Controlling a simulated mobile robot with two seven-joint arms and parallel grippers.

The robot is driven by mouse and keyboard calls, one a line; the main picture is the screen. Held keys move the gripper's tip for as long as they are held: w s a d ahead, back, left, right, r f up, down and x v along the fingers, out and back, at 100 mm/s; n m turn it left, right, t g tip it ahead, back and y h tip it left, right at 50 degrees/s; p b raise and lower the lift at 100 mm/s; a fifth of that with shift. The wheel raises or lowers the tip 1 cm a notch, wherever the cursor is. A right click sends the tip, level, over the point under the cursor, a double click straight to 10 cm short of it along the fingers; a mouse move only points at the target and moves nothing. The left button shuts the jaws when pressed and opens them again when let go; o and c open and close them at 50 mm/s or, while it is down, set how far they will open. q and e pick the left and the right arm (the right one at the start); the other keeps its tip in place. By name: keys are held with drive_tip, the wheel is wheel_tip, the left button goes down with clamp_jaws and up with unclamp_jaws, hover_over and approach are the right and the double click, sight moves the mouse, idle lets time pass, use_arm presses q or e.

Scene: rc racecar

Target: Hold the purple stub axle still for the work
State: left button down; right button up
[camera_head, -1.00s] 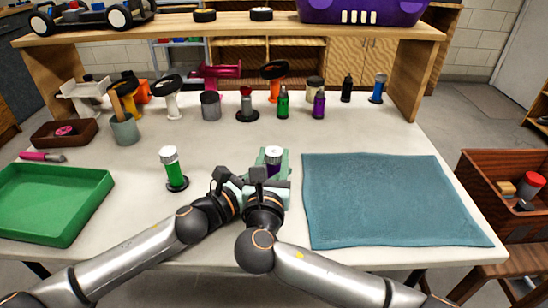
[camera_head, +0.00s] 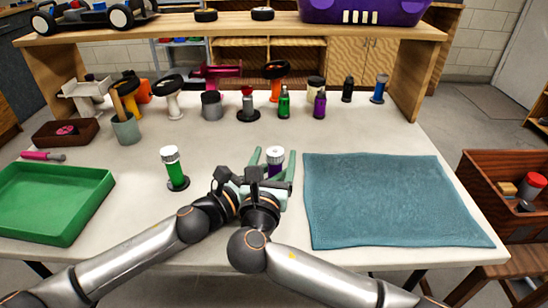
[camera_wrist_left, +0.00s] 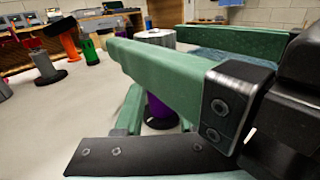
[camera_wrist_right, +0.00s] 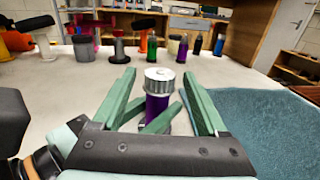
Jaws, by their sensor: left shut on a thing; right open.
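The purple stub axle (camera_head: 275,163), a purple post with a ribbed silver-white cap, stands upright at the table's front middle. It also shows in the right wrist view (camera_wrist_right: 157,103) and, mostly hidden, in the left wrist view (camera_wrist_left: 160,113). My left gripper (camera_wrist_right: 163,117) is shut on its purple body, low down, from the left. My right gripper (camera_head: 274,155) is open, its green fingers spread on either side of the axle, apart from it. In the left wrist view one right finger (camera_wrist_left: 165,75) crosses in front and hides much of the axle.
A green-bodied post (camera_head: 173,168) stands to the left. A green tray (camera_head: 52,238) lies at the left and a blue mat (camera_head: 390,200) at the right. Several coloured parts line the back, below a wooden shelf (camera_head: 230,27). My two wrists are close together.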

drive_tip(key=s, duration=0.4)
drive_tip(key=s+a, duration=0.1)
drive_tip(key=s, duration=0.2)
drive_tip(key=s+a, duration=0.1)
drive_tip(key=s, duration=0.3)
drive_tip(key=shift+s, duration=0.35)
